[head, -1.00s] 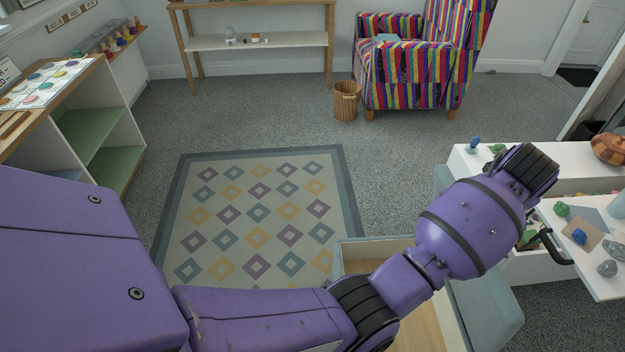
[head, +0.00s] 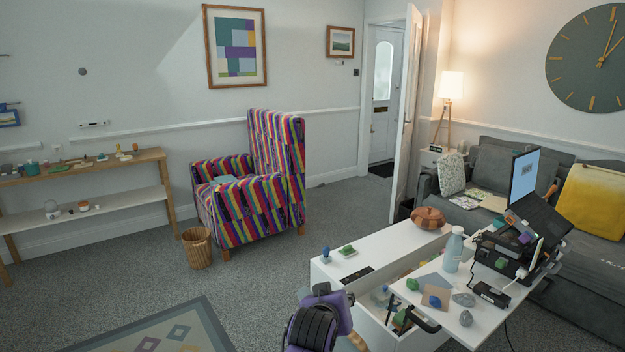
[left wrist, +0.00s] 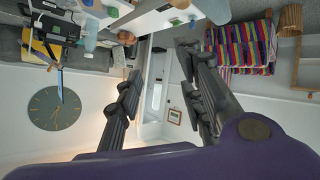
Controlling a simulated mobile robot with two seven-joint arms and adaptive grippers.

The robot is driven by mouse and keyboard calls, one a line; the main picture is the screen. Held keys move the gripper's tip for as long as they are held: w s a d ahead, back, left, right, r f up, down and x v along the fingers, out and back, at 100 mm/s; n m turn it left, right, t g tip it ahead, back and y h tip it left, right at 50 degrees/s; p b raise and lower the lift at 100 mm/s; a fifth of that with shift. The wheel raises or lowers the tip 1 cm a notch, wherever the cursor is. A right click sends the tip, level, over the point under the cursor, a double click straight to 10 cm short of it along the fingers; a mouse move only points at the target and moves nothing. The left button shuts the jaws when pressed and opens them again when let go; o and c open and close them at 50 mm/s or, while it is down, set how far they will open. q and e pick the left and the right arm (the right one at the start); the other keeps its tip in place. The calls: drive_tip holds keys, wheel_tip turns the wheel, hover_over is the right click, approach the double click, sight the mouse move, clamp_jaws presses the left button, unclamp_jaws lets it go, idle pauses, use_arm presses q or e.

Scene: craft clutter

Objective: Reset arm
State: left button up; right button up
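My left gripper (left wrist: 162,68) shows in the left wrist view with its two dark fingers spread apart and nothing between them. That view is upside down, with the room behind the fingers. In the head view, part of my purple and black left arm (head: 318,322) rises from the bottom edge, just left of the white desk (head: 375,250). The left fingers cannot be made out there. My right gripper is in neither view.
The desk's open drawer (head: 377,318) is close to my left arm. On the desk stand a bottle (head: 453,250), a brown lidded pot (head: 428,218) and small stones. A striped armchair (head: 250,190), basket (head: 197,248) and rug (head: 165,335) lie left; open carpet lies between.

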use_arm(q)
drive_tip(key=s+a+f+m+t+p, duration=0.1)
drive_tip(key=s+a+f, duration=0.7)
drive_tip(key=s+a, duration=0.1)
drive_tip(key=s+a+f+g+y+p, duration=0.1)
drive_tip(key=s+a+f, duration=0.4)
drive_tip(key=s, duration=0.8)
drive_tip(key=s+a+f+g+y+p, duration=0.1)
drive_tip(key=s+a+f, duration=0.4)
drive_tip(key=s, duration=0.9)
drive_tip(key=s+a+f+g+y+p, duration=0.1)
drive_tip(key=s+a+f, duration=0.4)
drive_tip(key=s, duration=0.8)
drive_tip(key=shift+s+a+f+g, duration=0.2)
drive_tip(key=shift+a+g, duration=0.3)
drive_tip(key=shift+a, duration=0.35)
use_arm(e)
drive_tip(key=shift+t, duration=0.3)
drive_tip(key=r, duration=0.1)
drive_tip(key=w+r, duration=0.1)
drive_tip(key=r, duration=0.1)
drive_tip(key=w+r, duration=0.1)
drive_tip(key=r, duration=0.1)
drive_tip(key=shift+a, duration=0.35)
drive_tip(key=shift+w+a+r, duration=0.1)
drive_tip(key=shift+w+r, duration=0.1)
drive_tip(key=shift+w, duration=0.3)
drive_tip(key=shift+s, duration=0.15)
